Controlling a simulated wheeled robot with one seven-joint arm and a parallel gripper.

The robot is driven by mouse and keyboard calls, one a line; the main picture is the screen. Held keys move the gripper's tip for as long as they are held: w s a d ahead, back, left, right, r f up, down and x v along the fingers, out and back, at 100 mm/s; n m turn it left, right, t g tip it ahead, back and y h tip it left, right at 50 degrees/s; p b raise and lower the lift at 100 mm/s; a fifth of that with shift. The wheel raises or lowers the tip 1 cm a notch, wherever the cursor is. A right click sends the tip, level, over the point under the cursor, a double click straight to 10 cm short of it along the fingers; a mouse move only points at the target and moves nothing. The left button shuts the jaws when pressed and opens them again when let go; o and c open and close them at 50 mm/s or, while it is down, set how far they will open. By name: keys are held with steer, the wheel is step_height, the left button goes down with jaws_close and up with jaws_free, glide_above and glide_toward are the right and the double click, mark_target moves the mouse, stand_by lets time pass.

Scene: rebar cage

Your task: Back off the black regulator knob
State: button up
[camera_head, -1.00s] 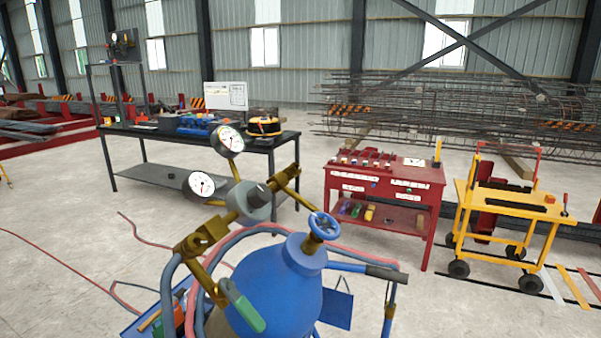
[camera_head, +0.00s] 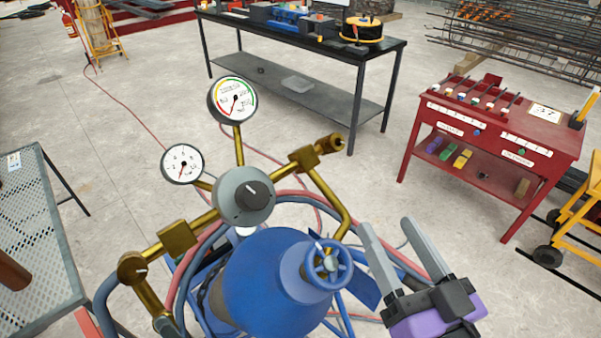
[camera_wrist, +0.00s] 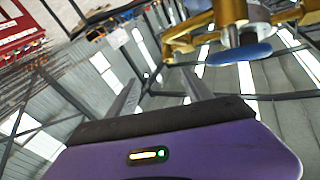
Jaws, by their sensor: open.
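The black regulator knob (camera_head: 252,195) sits at the centre of a round grey regulator body (camera_head: 236,208) on brass fittings. Two round white dial gauges, an upper one (camera_head: 233,100) and a lower left one (camera_head: 182,164), rise from it. Below is a blue cylinder (camera_head: 265,285) with a blue handwheel (camera_head: 327,263). My gripper (camera_head: 386,226) is open and empty, right of the handwheel and lower right of the knob, touching neither as far as I can see. In the wrist view its fingers (camera_wrist: 160,93) point up, with blurred brass fittings (camera_wrist: 190,35) at upper right; I cannot make out the knob there.
Hoses (camera_head: 308,212) loop around the cylinder. A mesh-topped table (camera_head: 40,235) stands at left. A dark workbench (camera_head: 330,97) is behind, and a red tool cart (camera_head: 530,145) at right. A yellow cart (camera_head: 580,215) shows at the right edge. Open floor lies between the cylinder and the bench.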

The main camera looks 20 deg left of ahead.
steer(key=a+r+n+g+y, duration=0.2)
steer(key=a+r+n+y, duration=0.1)
steer(key=n+g+y+p, duration=0.2)
steer(key=n+g+y, duration=0.2)
steer(key=n+g, duration=0.35)
glide_toward(260, 198)
steer(key=shift+x, duration=0.8)
steer(key=p+x, duration=0.2)
steer(key=x, duration=0.5)
steer(key=shift+a, duration=0.3)
steer(key=shift+w, duration=0.1)
jaws_close()
